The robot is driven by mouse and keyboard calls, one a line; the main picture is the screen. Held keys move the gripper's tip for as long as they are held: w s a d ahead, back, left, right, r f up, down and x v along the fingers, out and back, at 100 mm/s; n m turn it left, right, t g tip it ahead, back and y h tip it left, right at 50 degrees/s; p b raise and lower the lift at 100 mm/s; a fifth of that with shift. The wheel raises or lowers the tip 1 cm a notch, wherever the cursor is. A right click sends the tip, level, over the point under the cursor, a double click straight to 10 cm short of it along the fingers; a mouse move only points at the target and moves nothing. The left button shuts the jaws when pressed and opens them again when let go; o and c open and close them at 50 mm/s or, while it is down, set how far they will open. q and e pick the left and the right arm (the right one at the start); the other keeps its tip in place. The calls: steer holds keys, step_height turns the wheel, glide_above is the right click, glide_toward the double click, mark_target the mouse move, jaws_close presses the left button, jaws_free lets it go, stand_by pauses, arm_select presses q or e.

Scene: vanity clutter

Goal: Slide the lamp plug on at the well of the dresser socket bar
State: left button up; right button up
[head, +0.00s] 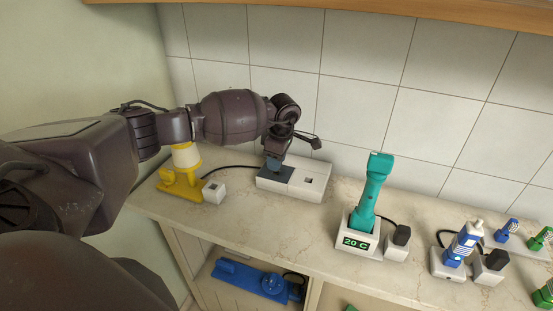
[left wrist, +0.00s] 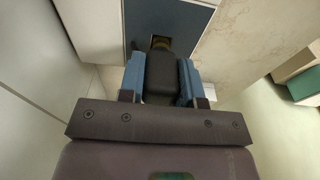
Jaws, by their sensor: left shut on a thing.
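The socket bar (head: 284,193) is a white block on the dresser top against the tiled wall. It has a dark blue-grey plate (left wrist: 190,28) at its left and a small opening at its right. My left gripper (head: 275,162) is over that plate, its blue fingers closed on the black lamp plug (left wrist: 161,76). In the left wrist view the plug's front end is at a small square well (left wrist: 160,43) in the plate. I cannot tell whether it has entered. In the head view the gripper mostly hides the plug. My right gripper is not in view.
A yellow stand with a white top (head: 180,183) is left of the bar; a black cord runs between them. A blue object (head: 250,279) lies below.

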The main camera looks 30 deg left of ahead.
arm_select(q)
steer(key=shift+f, duration=0.2)
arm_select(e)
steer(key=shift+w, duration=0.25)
arm_select(q)
steer(key=shift+f, duration=0.25)
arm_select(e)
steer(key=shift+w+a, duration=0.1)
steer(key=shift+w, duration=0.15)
arm_select(q)
steer(key=shift+f+b, duration=0.25)
steer(key=shift+b, duration=0.15)
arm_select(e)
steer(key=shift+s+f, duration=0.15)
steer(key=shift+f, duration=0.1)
arm_select(q)
steer(key=shift+f, duration=0.25)
steer(key=o, duration=1)
steer(key=shift+r, duration=0.55)
steer(key=r, duration=0.5)
steer(key=d+r, duration=0.1)
steer(key=r, duration=0.2)
steer(key=shift+w, duration=0.15)
steer(key=shift+d+r, duration=0.15)
steer(key=shift+r, duration=0.7)
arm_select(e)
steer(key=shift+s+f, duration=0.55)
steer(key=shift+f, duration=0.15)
